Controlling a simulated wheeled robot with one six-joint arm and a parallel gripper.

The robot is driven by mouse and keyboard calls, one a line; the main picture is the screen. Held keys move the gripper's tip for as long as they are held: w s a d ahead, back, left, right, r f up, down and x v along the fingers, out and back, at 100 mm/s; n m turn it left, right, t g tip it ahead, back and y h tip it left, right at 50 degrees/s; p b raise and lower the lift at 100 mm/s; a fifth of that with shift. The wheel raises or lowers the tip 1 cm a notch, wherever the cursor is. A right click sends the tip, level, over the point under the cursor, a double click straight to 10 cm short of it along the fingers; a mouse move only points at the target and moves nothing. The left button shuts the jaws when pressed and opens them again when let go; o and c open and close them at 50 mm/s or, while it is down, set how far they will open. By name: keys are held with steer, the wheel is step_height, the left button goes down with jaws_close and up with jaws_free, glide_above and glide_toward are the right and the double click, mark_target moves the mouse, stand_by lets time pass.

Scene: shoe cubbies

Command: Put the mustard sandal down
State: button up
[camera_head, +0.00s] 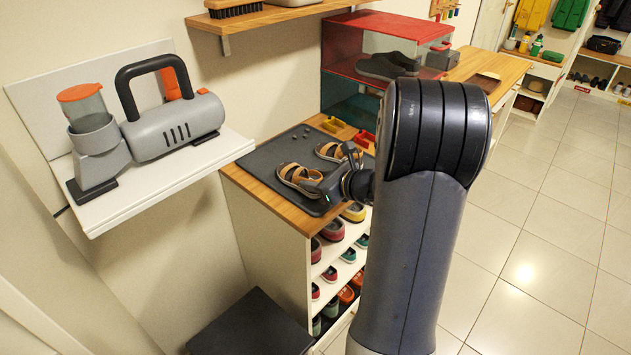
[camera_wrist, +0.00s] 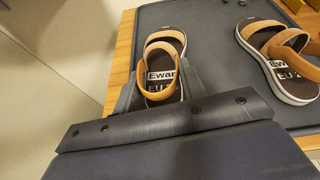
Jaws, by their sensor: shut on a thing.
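A mustard sandal (camera_head: 295,176) with tan straps, dark insole and white sole edge is at the near left part of a dark grey mat (camera_head: 268,157) on the wooden-topped shoe cabinet. My gripper (camera_head: 318,184) is shut on it from the right side in the head view. In the wrist view the sandal (camera_wrist: 163,48) lies between my gripper's fingers (camera_wrist: 160,88), its label partly covered by a strap. It is low over the mat; I cannot tell whether its sole touches. A matching sandal (camera_head: 331,152) lies on the mat beyond it, apart from the held one.
Small yellow and red trays (camera_head: 334,125) and small dark pieces (camera_head: 294,137) sit farther back on the cabinet top. A red and teal cubby (camera_head: 345,66) stands behind. A shelf with a grey machine (camera_head: 175,123) is at left. A black stool (camera_head: 250,325) stands below.

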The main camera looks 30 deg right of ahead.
steer(key=shift+f, duration=0.25)
steer(key=shift+f, duration=0.2)
steer(key=o, duration=1)
steer(key=shift+r, duration=0.1)
